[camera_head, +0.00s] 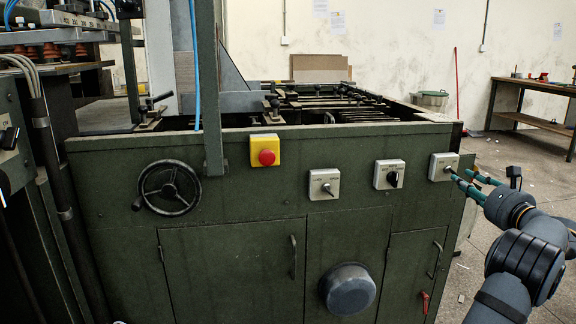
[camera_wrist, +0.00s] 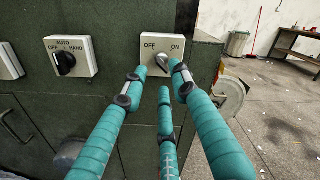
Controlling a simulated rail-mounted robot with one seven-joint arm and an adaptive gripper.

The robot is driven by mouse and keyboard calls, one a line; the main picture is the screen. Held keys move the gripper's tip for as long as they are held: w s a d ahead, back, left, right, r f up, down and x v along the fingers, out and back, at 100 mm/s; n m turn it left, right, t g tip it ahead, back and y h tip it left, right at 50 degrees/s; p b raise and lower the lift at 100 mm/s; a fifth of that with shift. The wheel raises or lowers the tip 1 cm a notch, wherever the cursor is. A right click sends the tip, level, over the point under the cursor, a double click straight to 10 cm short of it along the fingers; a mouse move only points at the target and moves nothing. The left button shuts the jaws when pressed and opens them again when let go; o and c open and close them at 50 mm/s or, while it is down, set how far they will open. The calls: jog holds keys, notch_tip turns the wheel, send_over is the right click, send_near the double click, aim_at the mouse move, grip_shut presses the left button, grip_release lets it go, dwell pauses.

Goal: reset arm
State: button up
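My gripper (camera_head: 463,177) is at the right end of the green machine's front panel, and my arm comes in from the lower right. In the wrist view, the teal fingers of my gripper (camera_wrist: 158,72) point at an OFF/ON switch (camera_wrist: 150,44). The fingertips are apart, close around and below its grey knob, with nothing held between them. Whether a fingertip touches the knob is unclear. The knob is tilted toward the ON side. The switch also shows in the head view (camera_head: 441,161).
The green machine (camera_head: 235,215) carries a handwheel (camera_head: 169,188), a red emergency button (camera_head: 266,157), a plain rotary switch (camera_head: 324,184) and an AUTO/HAND switch (camera_head: 388,175). A round grey cover (camera_head: 348,289) juts out low. Open floor and a workbench (camera_head: 532,103) are at right.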

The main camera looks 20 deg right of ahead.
aim_at(448, 171)
jog(key=x, duration=0.4)
jog(key=shift+w, duration=0.25)
jog(key=shift+s, duration=0.1)
